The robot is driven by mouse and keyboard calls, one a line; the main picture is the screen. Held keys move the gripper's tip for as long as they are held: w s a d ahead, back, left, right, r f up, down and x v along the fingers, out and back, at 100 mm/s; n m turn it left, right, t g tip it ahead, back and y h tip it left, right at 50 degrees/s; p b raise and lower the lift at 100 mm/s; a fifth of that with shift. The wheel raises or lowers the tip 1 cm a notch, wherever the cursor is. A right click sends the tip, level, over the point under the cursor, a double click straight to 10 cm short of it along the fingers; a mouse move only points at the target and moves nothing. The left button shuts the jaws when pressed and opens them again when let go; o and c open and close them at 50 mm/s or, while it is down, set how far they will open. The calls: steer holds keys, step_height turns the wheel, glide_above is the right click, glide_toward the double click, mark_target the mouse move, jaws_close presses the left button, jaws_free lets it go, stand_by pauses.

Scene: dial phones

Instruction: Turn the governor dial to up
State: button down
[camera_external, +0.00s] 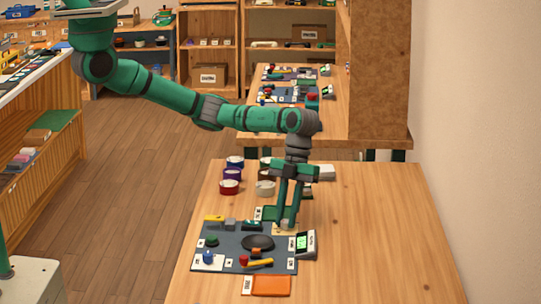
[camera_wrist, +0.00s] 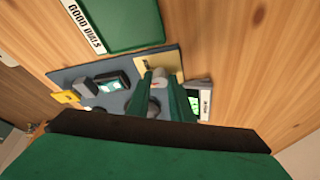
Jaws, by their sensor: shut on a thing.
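My gripper (camera_external: 285,222) points down at the far right corner of the dark grey work mat (camera_external: 222,263). In the wrist view its green fingers (camera_wrist: 162,82) are closed around a small pale grey knob (camera_wrist: 158,74), which seems to be the governor dial. The knob stands on a beige plate (camera_wrist: 170,60) at the mat's corner. The plate also shows under the fingertips in the external view (camera_external: 290,231). The fingers hide much of the knob, and I cannot read which way it is set.
A green tray (camera_wrist: 125,22) labelled "GOOD DIALS" lies beside the plate. A device with a green screen (camera_external: 303,243) stands at the mat's right edge. An orange tray (camera_external: 267,286) lies in front. Several round tins (camera_external: 230,187) stand behind. The table's right side is clear.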

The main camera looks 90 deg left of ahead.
steer(key=n, duration=0.1)
steer(key=n+t, duration=0.1)
steer(key=n, duration=0.2)
steer(key=shift+s+d+t, duration=0.1)
steer(key=shift+s+t, duration=0.15)
steer(key=shift+t, duration=0.15)
steer(key=shift+n+t, duration=0.8)
steer(key=shift+n, duration=1.5)
steer(key=c, duration=1.6)
jaws_free()
steer(key=shift+o, duration=0.2)
steer(key=v, duration=1.1)
